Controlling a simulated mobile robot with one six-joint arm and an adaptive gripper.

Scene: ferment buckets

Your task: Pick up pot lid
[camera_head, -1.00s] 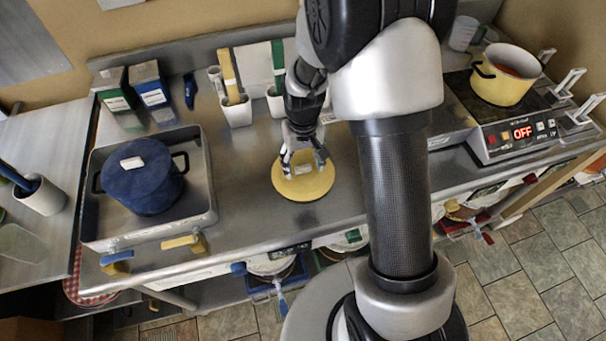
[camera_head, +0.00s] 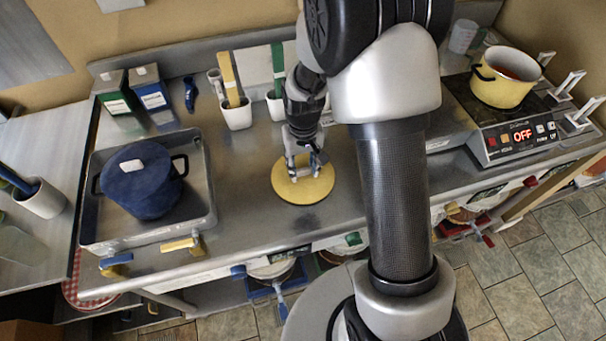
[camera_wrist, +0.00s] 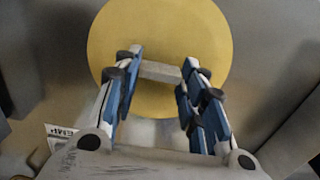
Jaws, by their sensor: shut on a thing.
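The pot lid is a flat yellow disc (camera_head: 305,193) on the steel counter, mid-picture in the head view. In the wrist view the yellow lid (camera_wrist: 160,30) fills the upper middle, with a pale block handle (camera_wrist: 160,71) across it. My gripper (camera_head: 305,172) reaches down from above onto the lid. In the wrist view my gripper's fingers (camera_wrist: 160,72) stand on both sides of the handle, shut on it. I cannot tell whether the lid is clear of the counter. A yellow pot (camera_head: 503,88) with red contents stands uncovered on the hob at right.
A blue lidded pot (camera_head: 142,180) sits in a steel tray (camera_head: 208,215) at left. White holders (camera_head: 237,116) with a yellow and a green utensil stand behind the lid. Bare counter lies between tray and lid.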

